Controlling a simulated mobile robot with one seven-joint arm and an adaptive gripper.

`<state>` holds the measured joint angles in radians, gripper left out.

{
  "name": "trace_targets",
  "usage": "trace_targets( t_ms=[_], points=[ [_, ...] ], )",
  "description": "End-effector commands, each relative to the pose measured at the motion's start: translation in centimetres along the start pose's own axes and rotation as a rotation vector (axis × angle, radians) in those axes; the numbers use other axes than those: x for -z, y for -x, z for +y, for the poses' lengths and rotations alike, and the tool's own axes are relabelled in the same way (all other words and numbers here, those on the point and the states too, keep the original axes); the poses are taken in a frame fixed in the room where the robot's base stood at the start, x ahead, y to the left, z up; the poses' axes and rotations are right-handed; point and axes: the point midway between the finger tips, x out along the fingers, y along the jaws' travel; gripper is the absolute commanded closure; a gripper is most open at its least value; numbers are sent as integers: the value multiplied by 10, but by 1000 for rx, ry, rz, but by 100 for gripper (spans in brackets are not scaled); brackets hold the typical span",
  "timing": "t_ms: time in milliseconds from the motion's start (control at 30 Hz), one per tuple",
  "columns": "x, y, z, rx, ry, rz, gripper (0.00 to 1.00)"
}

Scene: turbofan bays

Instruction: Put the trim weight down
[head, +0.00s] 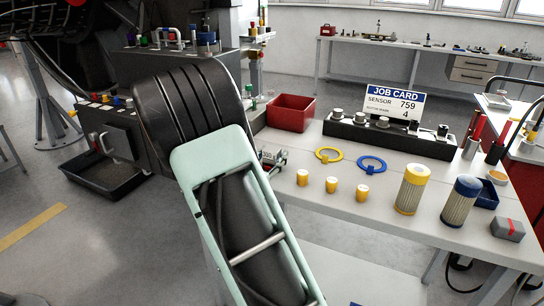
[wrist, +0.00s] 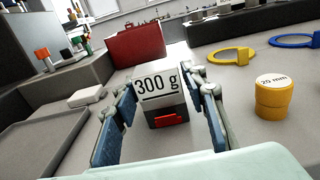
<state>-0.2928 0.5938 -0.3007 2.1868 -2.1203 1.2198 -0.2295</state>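The trim weight (wrist: 169,117) is a small dark grey block with a white "300 g" label and a red patch, seen in the wrist view. It appears to rest upright on the bench. My gripper (wrist: 163,80) has its two blue-padded fingers spread on either side of the weight. A narrow gap shows on the right side; on the left the finger is very near and contact is hard to tell. In the head view my gripper (head: 272,158) is partly hidden behind my arm, and I cannot make out the weight there.
A red box (head: 291,112) stands behind my gripper. Yellow cylinders (head: 331,185), a yellow ring (head: 329,155) and a blue ring (head: 370,164) lie to the right. Two filters (head: 411,190) and a grey red-striped block (head: 508,229) stand farther right. A grey tray (wrist: 45,140) is left.

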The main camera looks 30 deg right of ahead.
Motion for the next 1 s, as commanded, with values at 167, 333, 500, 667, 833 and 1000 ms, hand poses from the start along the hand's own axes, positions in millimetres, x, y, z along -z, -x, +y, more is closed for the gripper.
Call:
trace_targets(
  t_ms=[167, 333, 500, 667, 833, 1000],
  points=[
    [0, 0, 0, 0, 0, 0, 50],
    [-1, 0, 0, 0, 0, 0, 50],
    [-4, 12, 2, -4, -1, 0, 50],
    [-3, 45, 2, -6, 0, 2, 50],
    [-3, 82, 2, -5, 1, 1, 50],
    [-3, 108, 1, -3, -1, 1, 50]
  ],
)
